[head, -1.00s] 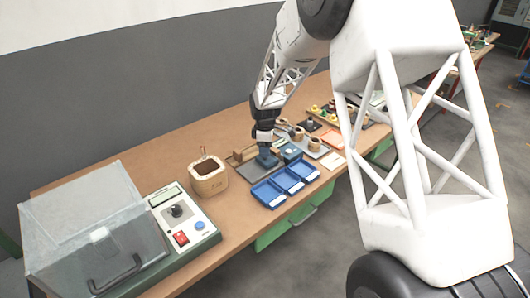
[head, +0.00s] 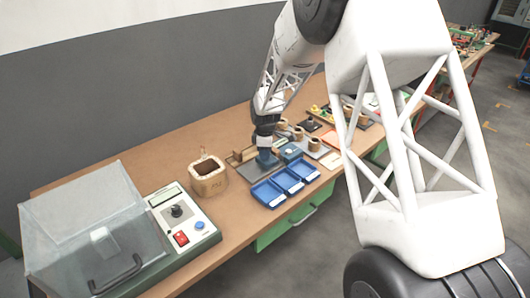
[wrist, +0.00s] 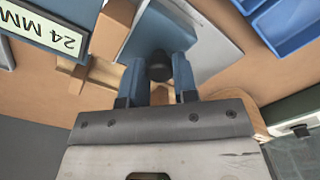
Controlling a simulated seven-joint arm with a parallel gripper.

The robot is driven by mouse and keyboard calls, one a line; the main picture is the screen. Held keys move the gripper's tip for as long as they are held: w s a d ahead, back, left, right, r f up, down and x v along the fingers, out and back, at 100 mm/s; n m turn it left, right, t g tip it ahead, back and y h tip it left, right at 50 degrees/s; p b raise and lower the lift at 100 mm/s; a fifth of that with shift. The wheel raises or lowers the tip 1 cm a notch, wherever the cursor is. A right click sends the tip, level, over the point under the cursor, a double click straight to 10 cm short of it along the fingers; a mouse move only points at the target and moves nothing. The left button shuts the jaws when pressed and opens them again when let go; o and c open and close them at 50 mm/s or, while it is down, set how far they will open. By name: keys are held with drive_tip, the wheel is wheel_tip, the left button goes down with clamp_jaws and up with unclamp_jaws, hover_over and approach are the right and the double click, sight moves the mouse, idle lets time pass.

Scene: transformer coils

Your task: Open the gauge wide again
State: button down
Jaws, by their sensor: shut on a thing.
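The gauge (head: 262,174) is a grey plate with wooden bars and a blue sliding block, on the workbench behind the blue trays. Its display (wrist: 62,36) reads "24 MM", upside down in the wrist view. My gripper (head: 266,158) is low over the gauge. In the wrist view, my gripper (wrist: 158,78) has its two blue fingers on either side of a dark round knob (wrist: 159,67) and is shut on it. The knob stands on the blue block (wrist: 158,35). Wooden bars (wrist: 112,30) lie left of the fingers. In the head view my gripper hides the knob.
Blue trays (head: 285,187) stand in front of the gauge. A wooden pot (head: 208,178) is to the left. Further left are a control box (head: 180,222) and a clear-lidded case (head: 85,230). Coils (head: 298,133) and small parts lie to the right.

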drive_tip(key=shift+a, duration=0.1)
drive_tip(key=shift+s+a, duration=2.15)
drive_tip(key=shift+s, duration=0.05)
drive_tip(key=c, duration=0.9)
unclamp_jaws()
drive_tip(key=shift+r, duration=0.1)
drive_tip(key=shift+r, duration=3.85)
